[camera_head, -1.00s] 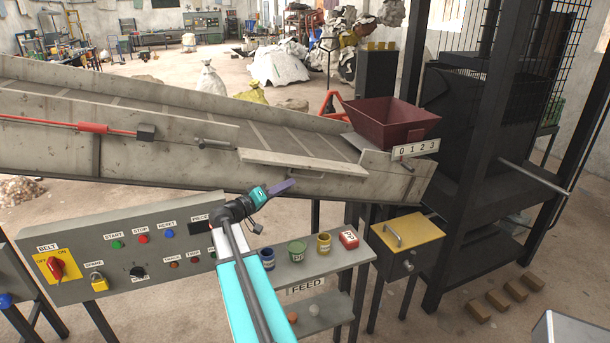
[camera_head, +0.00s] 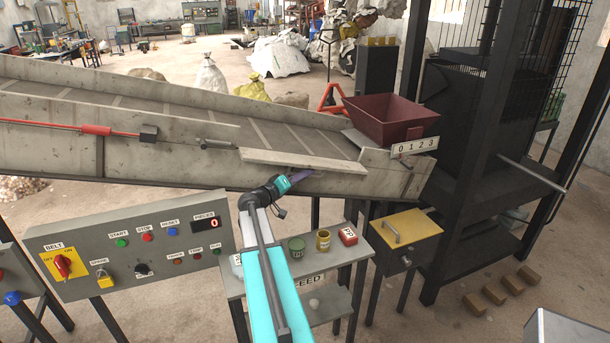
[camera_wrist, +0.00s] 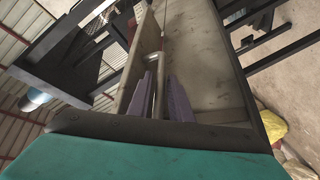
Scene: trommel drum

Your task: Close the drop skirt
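The drop skirt (camera_head: 300,163) is a pale, worn panel along the near side of the conveyor, tilted outward from the side wall. In the wrist view it shows as a pale board (camera_wrist: 144,60) with a bent metal handle (camera_wrist: 159,75). My gripper (camera_head: 304,175) is just below the skirt's lower edge, at the handle, which it mostly hides in the head view. In the wrist view the purple fingers (camera_wrist: 161,84) are apart, one on each side of the handle bar. Contact with the bar cannot be told.
A dark red hopper (camera_head: 390,120) with a number plate sits at the conveyor's right end. Below are a control panel (camera_head: 130,245), a feed shelf (camera_head: 340,262) with small tins, and a yellow-topped box (camera_head: 405,228). A black frame (camera_head: 470,180) stands at right.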

